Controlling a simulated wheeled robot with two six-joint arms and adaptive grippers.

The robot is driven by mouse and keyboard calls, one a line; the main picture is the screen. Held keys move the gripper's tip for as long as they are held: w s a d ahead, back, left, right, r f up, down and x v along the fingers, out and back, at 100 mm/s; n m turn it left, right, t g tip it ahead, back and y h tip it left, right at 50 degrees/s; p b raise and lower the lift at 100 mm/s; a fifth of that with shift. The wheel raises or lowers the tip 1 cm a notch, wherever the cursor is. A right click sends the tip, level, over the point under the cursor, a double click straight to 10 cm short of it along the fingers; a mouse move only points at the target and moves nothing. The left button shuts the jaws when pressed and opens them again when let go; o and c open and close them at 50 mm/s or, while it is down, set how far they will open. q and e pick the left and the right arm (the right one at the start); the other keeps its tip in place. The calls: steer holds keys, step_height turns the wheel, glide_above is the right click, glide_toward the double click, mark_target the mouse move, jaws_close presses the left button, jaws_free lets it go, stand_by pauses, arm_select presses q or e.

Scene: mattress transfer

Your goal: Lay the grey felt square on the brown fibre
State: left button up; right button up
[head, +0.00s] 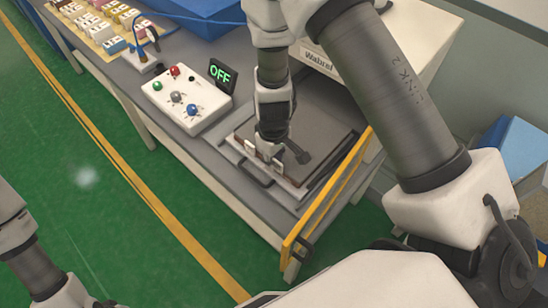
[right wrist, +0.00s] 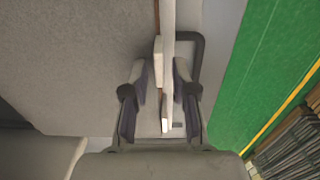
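The grey felt square (head: 322,137) lies flat on the stack at the press end of the bench, and it fills the left of the right wrist view (right wrist: 70,60). A thin brown edge (right wrist: 157,15), likely the brown fibre, shows along its side; most of the brown is hidden. My right gripper (head: 263,150) points down at the stack's near left edge. In the right wrist view its fingers (right wrist: 163,85) stand apart on either side of the edge, with a visible gap. My left arm shows at the lower left; its fingertips are out of frame.
A dark handle (head: 256,174) sticks out beside the stack. A yellow guard bar (head: 328,200) runs along the right. A control box (head: 186,98) and an OFF display (head: 220,75) stand to the left. The press labelled Wabrel (head: 318,60) rises behind.

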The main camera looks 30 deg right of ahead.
steer(key=shift+r+p, duration=0.3)
steer(key=shift+w+r, duration=0.1)
steer(key=shift+r, duration=0.3)
step_height(320, 180, up, 11)
steer(key=b, duration=0.2)
steer(key=shift+a, duration=0.1)
stand_by(0.7)
